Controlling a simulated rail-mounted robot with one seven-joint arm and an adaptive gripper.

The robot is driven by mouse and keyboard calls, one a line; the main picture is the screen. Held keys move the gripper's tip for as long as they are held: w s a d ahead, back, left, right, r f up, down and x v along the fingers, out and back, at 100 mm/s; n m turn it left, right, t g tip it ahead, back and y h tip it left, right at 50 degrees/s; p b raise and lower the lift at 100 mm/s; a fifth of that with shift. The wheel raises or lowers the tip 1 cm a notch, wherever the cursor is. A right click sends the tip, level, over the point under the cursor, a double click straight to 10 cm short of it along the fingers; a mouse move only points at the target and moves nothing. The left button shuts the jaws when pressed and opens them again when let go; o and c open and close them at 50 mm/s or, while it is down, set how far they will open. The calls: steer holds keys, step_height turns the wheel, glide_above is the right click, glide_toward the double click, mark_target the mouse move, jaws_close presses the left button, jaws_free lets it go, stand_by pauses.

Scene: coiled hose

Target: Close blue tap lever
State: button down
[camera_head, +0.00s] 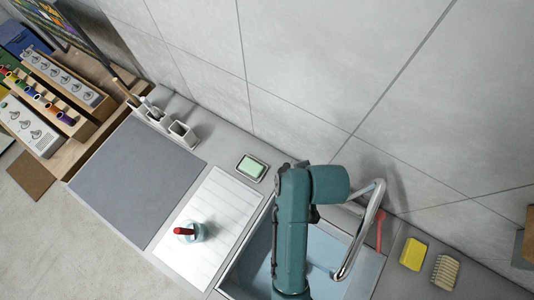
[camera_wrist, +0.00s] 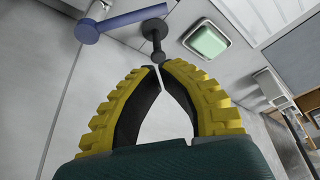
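The blue tap lever (camera_wrist: 125,19) shows at the top of the wrist view as a blue bar with a thicker round end at its left. A dark grey post with round ends (camera_wrist: 154,32) stands close to the bar's right end. My gripper (camera_wrist: 159,67), with yellow ribbed fingers, has its tips together just below this post in the picture. I cannot tell whether the tips touch the post. In the head view my teal arm covers the blue lever and gripper; the chrome spout (camera_head: 364,232) and red lever (camera_head: 380,231) show to the right.
The soap dish (camera_wrist: 207,40) is right of the post in the wrist view.

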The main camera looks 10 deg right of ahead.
steer(key=shift+s+d+f, duration=0.65)
steer(key=shift+d, duration=0.05)
steer(key=shift+d+f, duration=0.1)
steer(key=shift+f, duration=0.05)
steer(key=x, duration=0.9)
steer(key=shift+w, duration=0.15)
